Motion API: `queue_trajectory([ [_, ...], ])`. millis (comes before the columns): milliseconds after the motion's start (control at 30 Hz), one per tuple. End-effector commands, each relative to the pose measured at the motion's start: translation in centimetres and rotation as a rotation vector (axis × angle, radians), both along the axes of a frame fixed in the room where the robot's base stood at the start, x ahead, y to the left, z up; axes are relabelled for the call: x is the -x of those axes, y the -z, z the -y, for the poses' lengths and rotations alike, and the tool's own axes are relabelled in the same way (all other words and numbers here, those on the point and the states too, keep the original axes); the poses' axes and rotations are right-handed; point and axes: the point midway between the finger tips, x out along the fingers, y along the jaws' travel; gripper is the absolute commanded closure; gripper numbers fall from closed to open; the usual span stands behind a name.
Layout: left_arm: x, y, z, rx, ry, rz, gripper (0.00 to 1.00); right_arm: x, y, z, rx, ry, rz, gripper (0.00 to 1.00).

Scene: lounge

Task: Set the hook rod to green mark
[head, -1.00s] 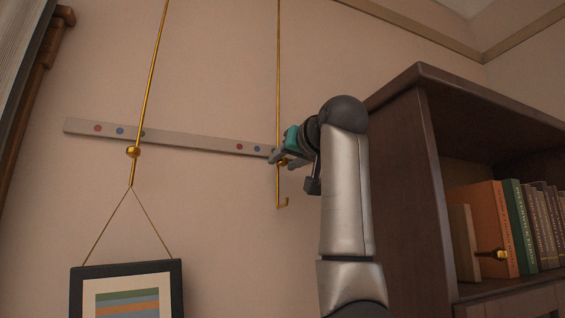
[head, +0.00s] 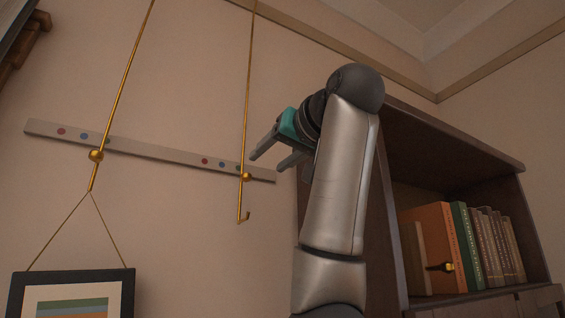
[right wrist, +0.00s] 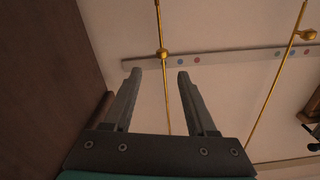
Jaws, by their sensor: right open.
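The hook rod (head: 247,100) is a thin gold rod at mid-picture in the head view, with a round knob (head: 246,176) and a small hook (head: 243,219) at its foot. It hangs in front of a pale rail (head: 180,163) with red, blue and green dots. The knob sits just right of the green mark (head: 238,167), close to it. My right gripper (head: 268,160) is open and empty, right of the rod and apart from it. In the right wrist view the rod's knob (right wrist: 162,53) shows beyond the open fingers (right wrist: 160,76). My left gripper is out of view.
A second gold rod with a knob (head: 96,155) crosses the rail's left part and holds a framed picture (head: 22,290) on cords. A dark bookcase (head: 455,140) with books (head: 440,225) stands close on the right, partly behind my arm.

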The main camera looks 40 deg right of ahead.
Motion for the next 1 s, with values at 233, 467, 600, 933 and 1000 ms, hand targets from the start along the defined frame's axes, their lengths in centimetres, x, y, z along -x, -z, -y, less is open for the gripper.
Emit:
queue_trajectory([
  [233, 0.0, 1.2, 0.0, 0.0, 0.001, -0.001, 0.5, 3.3, 0.0, -0.8, 0.0, 0.0, 0.002, 0.43],
  [467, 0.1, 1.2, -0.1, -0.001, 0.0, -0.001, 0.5, 3.8, 0.0, -0.9, 0.0, 0.0, 0.0, 0.43],
  [600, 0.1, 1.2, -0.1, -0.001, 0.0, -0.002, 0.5, 3.8, -0.1, -0.9, 0.0, 0.0, 0.0, 0.43],
  [933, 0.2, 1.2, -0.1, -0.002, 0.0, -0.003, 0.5, 3.7, 0.0, -0.9, 0.0, 0.0, 0.0, 0.43],
  [1000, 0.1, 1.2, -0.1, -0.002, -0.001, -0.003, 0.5, 3.7, -0.1, -0.9, 0.0, 0.0, 0.0, 0.43],
])
